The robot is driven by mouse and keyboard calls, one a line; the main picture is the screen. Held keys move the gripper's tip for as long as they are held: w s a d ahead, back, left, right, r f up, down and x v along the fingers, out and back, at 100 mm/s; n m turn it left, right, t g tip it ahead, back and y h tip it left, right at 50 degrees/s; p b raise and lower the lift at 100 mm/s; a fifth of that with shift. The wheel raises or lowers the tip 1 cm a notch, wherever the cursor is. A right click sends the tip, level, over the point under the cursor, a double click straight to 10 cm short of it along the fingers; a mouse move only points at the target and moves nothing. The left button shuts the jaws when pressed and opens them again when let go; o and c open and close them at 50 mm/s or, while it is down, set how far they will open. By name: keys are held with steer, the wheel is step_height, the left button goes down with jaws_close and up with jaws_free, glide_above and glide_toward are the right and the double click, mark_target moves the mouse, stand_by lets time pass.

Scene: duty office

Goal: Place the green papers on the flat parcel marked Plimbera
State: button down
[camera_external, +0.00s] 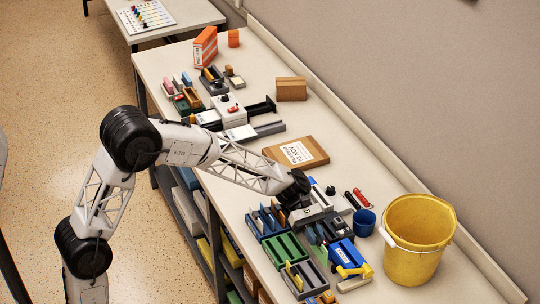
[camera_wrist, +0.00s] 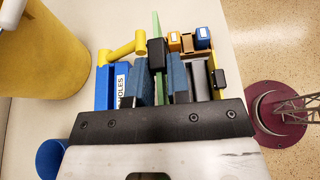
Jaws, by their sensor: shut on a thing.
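My gripper (camera_wrist: 160,82) is shut on the green papers (camera_wrist: 156,24), which show edge-on as a thin green strip between its two fingers in the wrist view. A small black block covers part of the strip.
A yellow bucket (camera_external: 415,240) and a blue cup (camera_external: 364,222) stand right of my gripper. A blue box with a yellow handle (camera_external: 345,255) and green trays (camera_external: 285,247) are close by. A small carton (camera_external: 291,89) stands farther back. The parcel's top looks clear.

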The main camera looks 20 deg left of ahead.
steer(key=shift+r, duration=0.5)
steer(key=r, duration=0.4)
steer(key=shift+w+a, duration=0.1)
steer(key=shift+w, duration=0.1)
steer(key=w+a+n+t+h, duration=0.2)
steer(key=w+a+n+t, duration=0.4)
steer(key=w, duration=0.7)
steer(key=w+a+n+t+h, duration=0.2)
steer(key=w+a+n+t, duration=0.4)
steer(key=w, duration=0.6)
steer(key=w+a+n+t+y, duration=0.2)
steer(key=w+a+n+t, duration=0.15)
steer(key=w+a, duration=0.35)
steer(key=w+a+n+t+y, duration=0.2)
steer(key=w+a+t, duration=0.25)
steer(key=a, duration=0.55)
step_height(320, 180, down, 7)
steer(key=shift+w+a+f+g, duration=0.15)
steer(key=shift+w+a+g, duration=0.1)
steer(key=shift+w+g, duration=0.15)
steer(key=shift+n, duration=0.25)
